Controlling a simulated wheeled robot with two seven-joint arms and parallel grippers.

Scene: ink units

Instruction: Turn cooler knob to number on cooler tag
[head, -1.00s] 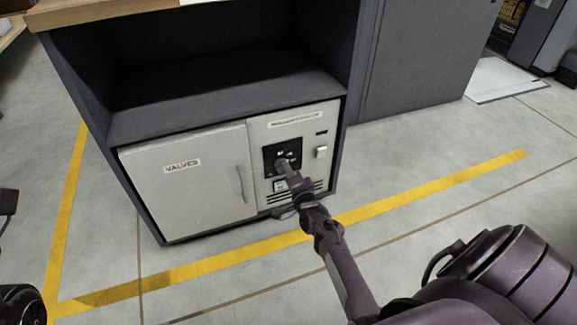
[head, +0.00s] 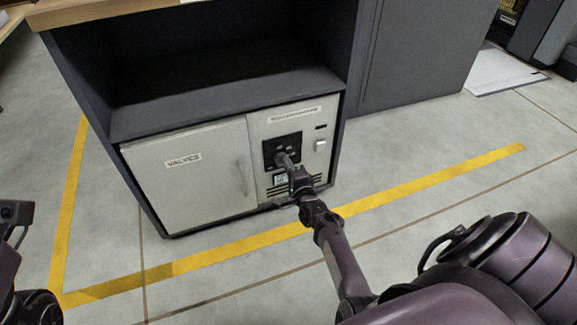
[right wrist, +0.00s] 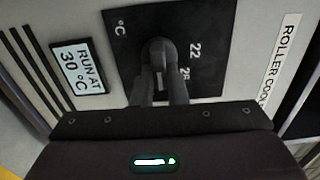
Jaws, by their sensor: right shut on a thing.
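The cooler panel (head: 294,148) is the light front at the right of the cabinet's lower part. Its knob (right wrist: 158,55) is dark and sits on a black dial plate (right wrist: 120,70) marked °C. The numbers 22 and part of another below it show on the plate; the others are hidden or too small to read. The tag (right wrist: 78,70) beside the plate reads "RUN AT 30 °C". My right gripper (right wrist: 160,90) is shut on the knob, and it reaches the dial in the head view (head: 290,166). The knob's pointer setting cannot be told. My left gripper is not in view.
A closed door labelled VALVES (head: 190,180) with a handle is left of the panel. A small light switch (head: 320,146) is right of the dial. An open dark shelf (head: 220,100) lies above. Yellow tape (head: 230,255) marks the clear floor in front.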

